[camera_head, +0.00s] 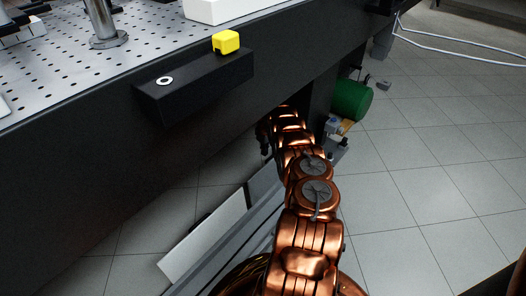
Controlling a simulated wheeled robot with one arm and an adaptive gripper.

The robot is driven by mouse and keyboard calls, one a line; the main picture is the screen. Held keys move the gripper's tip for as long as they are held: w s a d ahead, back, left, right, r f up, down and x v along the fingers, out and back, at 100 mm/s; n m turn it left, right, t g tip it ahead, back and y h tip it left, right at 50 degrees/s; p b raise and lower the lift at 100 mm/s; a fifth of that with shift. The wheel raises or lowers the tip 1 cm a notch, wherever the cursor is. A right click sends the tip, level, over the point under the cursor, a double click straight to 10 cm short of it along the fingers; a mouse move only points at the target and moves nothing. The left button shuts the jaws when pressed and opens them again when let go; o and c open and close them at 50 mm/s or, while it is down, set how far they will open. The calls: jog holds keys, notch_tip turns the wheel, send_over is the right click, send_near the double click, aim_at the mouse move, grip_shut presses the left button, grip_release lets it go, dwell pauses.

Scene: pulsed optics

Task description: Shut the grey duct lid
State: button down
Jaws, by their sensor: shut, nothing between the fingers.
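A long pale grey panel, which looks like the duct lid (204,238), stands tilted near the floor below the bench. It lies along the left side of a long grey duct (238,241), and a gap shows between them, so the lid looks open. My copper arm reaches away from the bottom of the view and covers part of the duct. My gripper (264,146) is a small dark shape at the arm's far end, under the bench edge. It is shut and empty, beyond the visible end of the lid and apart from it. Its fingertips are hard to make out.
A dark bench with a perforated top (145,40) overhangs at upper left. A black ledge (190,88) on its front carries a yellow block (226,42) and a metal ring (165,81). A green cylinder (352,100) and small items stand right of my arm. Tiled floor at right is clear.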

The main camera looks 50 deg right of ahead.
aim_at(275, 165)
jog(key=shift+s+d+r+b, duration=0.1)
jog(key=shift+s+r+b, duration=0.15)
jog(key=shift+s, duration=0.4)
jog(key=shift+s+d+r+b, duration=0.1)
jog(key=shift+s+r+b, duration=0.1)
jog(key=shift+s, duration=0.4)
jog(key=shift+a+r+p, duration=0.1)
jog(key=shift+r+p, duration=0.05)
jog(key=shift+p, duration=0.3)
